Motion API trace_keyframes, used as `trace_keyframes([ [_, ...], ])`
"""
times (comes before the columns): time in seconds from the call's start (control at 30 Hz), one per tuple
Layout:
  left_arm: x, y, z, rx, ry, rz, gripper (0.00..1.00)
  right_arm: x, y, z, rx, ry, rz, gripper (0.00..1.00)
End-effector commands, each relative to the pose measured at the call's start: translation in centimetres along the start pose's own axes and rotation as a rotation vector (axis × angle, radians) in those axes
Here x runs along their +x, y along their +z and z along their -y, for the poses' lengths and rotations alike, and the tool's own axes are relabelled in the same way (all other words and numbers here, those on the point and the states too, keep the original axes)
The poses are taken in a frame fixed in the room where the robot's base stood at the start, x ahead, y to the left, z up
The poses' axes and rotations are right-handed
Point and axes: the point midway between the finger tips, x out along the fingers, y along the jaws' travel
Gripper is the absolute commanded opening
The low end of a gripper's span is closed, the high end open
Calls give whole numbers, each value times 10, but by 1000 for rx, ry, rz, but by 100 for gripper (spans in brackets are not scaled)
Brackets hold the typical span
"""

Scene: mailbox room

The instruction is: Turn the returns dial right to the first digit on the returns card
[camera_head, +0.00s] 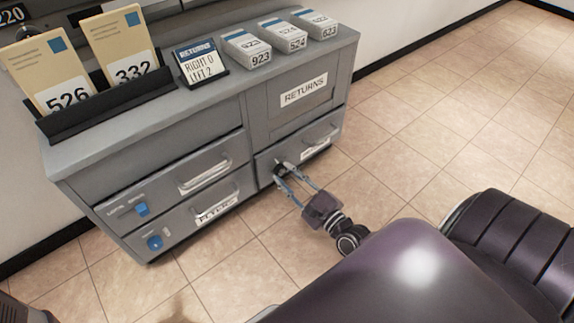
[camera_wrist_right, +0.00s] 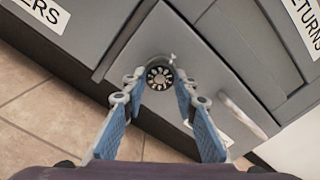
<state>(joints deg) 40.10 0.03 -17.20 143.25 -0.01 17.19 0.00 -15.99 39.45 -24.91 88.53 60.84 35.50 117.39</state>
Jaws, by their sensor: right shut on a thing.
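The returns card (camera_head: 203,66) stands on the cabinet top and reads "RETURNS", "RIGHT 0", "LEFT 2". The returns dial (camera_wrist_right: 158,74) is a round dark knob with a pale-marked face on the lower right drawer front (camera_head: 322,135). Its digits are too small to read. My right gripper (camera_head: 281,172) reaches the dial from the front. In the right wrist view its two blue-sided fingers (camera_wrist_right: 158,82) stand on either side of the dial, shut on it. In the head view the fingertips mostly hide the dial. My left gripper is not in view.
The drawer's handle (camera_wrist_right: 240,113) lies right of the dial in the wrist view. A RETURNS door (camera_head: 303,92) is above. Envelopes (camera_head: 123,44) in a black rack and several labelled boxes (camera_head: 245,48) stand on top. Tiled floor is clear at right.

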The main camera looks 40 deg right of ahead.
Motion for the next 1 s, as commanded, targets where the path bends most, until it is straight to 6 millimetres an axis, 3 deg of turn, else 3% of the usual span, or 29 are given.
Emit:
trace_keyframes([
  [0.23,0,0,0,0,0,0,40,0,-1,-1,-1,2,-2,2],
  [0.27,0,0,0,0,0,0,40,0,-1,-1,-1,2,-2,29],
  [0.4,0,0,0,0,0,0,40,0,-1,-1,-1,1,-1,44],
  [0.77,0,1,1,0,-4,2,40,-5,-1,-1,-1,2,-2,44],
  [1.0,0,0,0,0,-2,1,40,-46,-2,-1,-2,5,-5,44],
])
